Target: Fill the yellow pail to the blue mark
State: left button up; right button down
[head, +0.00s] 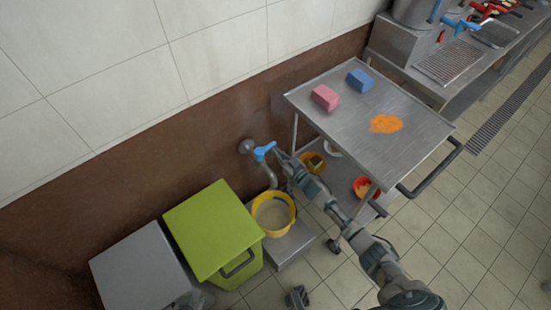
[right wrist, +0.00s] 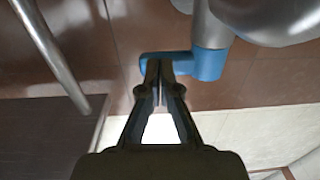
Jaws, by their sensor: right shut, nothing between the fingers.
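The yellow pail (head: 291,222) stands upright on a low grey stand under the wall tap. The tap has a blue lever (head: 263,151) and a metal spout (head: 270,178) pointing down toward the pail; no stream is discernible. My right gripper (head: 281,157) is shut and empty, its tips at the lever. In the right wrist view the closed fingertips (right wrist: 160,76) overlap the blue lever (right wrist: 208,63); contact is unclear. What seems to be my left gripper (head: 297,298) shows only partly at the bottom edge.
A green bin (head: 210,225) and a grey box (head: 138,270) stand left of the pail. A steel trolley (head: 350,97) at right carries a pink block (head: 325,97), a blue block (head: 360,80) and an orange spill (head: 386,123). Its lower shelf holds containers. Tiled floor is open at lower right.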

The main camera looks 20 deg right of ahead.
jog(key=shift+a, duration=0.2)
jog(key=v, duration=1.2)
jog(key=shift+f, duration=0.1)
jog(key=shift+d, duration=0.1)
